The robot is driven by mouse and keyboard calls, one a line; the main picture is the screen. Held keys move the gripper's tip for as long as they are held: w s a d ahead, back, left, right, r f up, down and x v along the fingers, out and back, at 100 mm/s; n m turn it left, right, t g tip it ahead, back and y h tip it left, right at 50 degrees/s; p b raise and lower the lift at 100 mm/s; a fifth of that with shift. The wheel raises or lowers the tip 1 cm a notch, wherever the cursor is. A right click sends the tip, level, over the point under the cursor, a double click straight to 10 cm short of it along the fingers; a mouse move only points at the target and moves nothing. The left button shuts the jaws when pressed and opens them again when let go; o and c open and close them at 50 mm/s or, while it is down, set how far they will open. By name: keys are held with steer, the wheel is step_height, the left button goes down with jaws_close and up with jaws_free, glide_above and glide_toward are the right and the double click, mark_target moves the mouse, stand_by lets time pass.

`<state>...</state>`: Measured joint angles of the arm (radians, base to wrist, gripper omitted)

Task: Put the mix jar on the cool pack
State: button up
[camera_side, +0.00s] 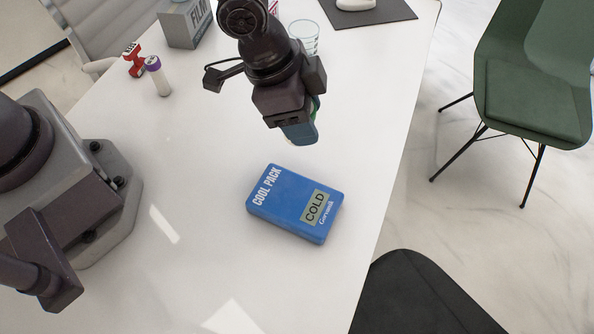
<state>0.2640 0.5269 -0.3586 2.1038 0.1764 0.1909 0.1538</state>
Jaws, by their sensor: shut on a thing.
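The blue cool pack (284,218) lies flat on the white table, with "COOL PACK" and a green "COLD" label on its top. My gripper (298,120) is above the table, beyond the cool pack in the picture and apart from it. It is shut on a blue thing with a little green at its edge, which I take to be the mix jar (303,134). Most of the jar is hidden behind my gripper, so its shape and lid cannot be told.
A grey FILM box (185,24), a red item (133,60), a purple-capped tube (157,76) and a clear glass (304,37) stand at the far side. A dark mat (385,13) lies at the back. The table around the cool pack is clear; its right edge is nearby.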

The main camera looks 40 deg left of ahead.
mark_target(310, 204)
steer(key=s+d+f+m, duration=0.1)
steer(key=s+d+f, duration=0.1)
steer(key=s+d+f+m+g, duration=0.1)
steer(key=s+d+f+m, duration=0.1)
steer(key=s, duration=0.1)
steer(key=shift+d+f+m, duration=0.1)
steer(key=shift+f+m, duration=0.05)
steer(key=shift+m, duration=0.15)
steer(key=shift+h, duration=0.3)
steer(key=shift+f, duration=2)
steer(key=o, duration=0.9)
steer(key=shift+f, duration=0.1)
steer(key=v, duration=1.2)
